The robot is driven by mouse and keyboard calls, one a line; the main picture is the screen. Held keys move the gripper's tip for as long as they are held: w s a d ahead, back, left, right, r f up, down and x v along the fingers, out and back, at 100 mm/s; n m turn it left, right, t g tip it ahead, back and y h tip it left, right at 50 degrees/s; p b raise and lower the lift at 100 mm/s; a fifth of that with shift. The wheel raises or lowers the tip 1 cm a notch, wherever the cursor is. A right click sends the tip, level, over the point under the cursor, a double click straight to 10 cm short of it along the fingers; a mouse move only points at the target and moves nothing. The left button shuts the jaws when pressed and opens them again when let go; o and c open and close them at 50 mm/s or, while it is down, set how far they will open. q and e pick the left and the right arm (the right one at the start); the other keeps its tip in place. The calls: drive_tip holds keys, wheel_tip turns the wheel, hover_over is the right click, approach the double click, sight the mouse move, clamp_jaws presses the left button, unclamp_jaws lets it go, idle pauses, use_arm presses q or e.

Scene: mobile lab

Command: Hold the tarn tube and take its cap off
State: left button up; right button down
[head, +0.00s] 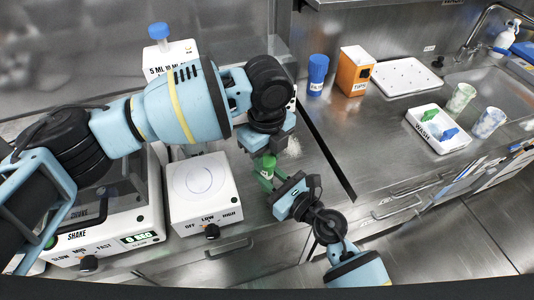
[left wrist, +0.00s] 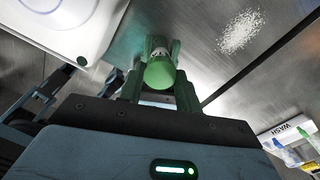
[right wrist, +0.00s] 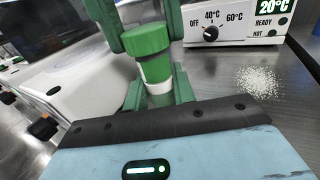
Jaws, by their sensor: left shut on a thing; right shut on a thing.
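In the left wrist view the cap's round end (left wrist: 160,73) faces the camera. My left gripper (head: 268,152) comes from above, its green fingers on either side of the cap. My right gripper (head: 268,180) comes from the lower right, its fingers shut around the body below the cap. The tube's lower end is hidden, and I cannot read a name on it.
A white hot plate (head: 203,190) stands left of the grippers, beside a shaker (head: 110,232). White grains (right wrist: 259,82) lie scattered on the steel bench.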

use_arm(q)
drive_tip(key=n, duration=0.6)
drive_tip(key=shift+n, duration=0.3)
drive_tip(key=o, duration=1.1)
drive_tip(key=shift+r, duration=0.15)
drive_tip(key=shift+r, duration=2.15)
wheel_tip(320, 180, up, 2)
drive_tip(key=m, duration=0.3)
drive_tip(key=shift+m, duration=0.3)
drive_tip(key=shift+c, duration=0.6)
drive_tip(key=m, duration=0.1)
drive_tip(key=r+m, duration=0.1)
drive_tip(key=m, duration=0.1)
drive_tip(key=shift+r, duration=0.25)
